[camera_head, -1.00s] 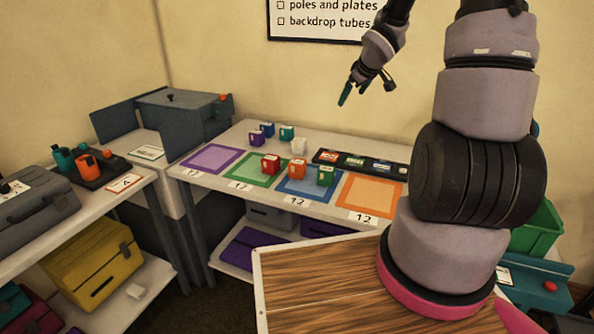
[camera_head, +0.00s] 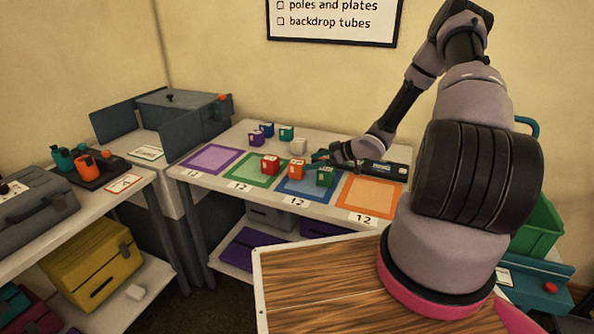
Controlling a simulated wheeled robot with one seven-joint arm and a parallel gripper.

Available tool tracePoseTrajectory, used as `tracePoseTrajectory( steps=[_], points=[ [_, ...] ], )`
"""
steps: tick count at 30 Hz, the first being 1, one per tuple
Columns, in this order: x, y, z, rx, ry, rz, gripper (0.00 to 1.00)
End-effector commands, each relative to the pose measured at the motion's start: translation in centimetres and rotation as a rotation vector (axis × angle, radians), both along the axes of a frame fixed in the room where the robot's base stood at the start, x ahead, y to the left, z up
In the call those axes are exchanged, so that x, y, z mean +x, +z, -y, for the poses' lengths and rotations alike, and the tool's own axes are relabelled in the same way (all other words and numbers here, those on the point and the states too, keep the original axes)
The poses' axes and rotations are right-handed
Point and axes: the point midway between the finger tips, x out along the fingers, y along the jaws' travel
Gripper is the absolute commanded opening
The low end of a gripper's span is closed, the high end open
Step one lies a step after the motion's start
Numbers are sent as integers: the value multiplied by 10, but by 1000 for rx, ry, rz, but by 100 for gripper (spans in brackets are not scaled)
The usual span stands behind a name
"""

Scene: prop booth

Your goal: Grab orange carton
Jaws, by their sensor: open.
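The orange carton (camera_head: 296,170) stands upright on the table, at the upper left edge of the blue square (camera_head: 298,191). My gripper (camera_head: 318,157) is low over the table, just to the right of and behind the orange carton. Its teal fingertips point left toward the carton. The jaws are open and hold nothing that I can see. A gap between the fingers and the carton is too small to judge.
A green carton (camera_head: 325,176) stands close below my gripper, and a red carton (camera_head: 270,164) stands left of the orange one. A white carton (camera_head: 298,146) is just behind. Purple and teal cartons (camera_head: 286,132) stand farther back.

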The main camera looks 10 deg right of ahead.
Motion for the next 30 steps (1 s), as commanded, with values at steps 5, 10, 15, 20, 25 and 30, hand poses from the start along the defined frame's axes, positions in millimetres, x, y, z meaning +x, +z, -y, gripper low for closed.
tracePoseTrajectory(
  steps=[5,10,15,20,25,30],
  points=[
    [11,-12,-17,-1,0,-2,100],
    [18,-18,-27,-1,0,-2,100],
    [30,-30,-47,-1,0,-2,100],
    [36,-36,-56,-2,-1,-2,100],
    [36,-36,-55,-3,-2,-2,96],
    [36,-36,-55,-3,-2,-2,31]
  ],
)
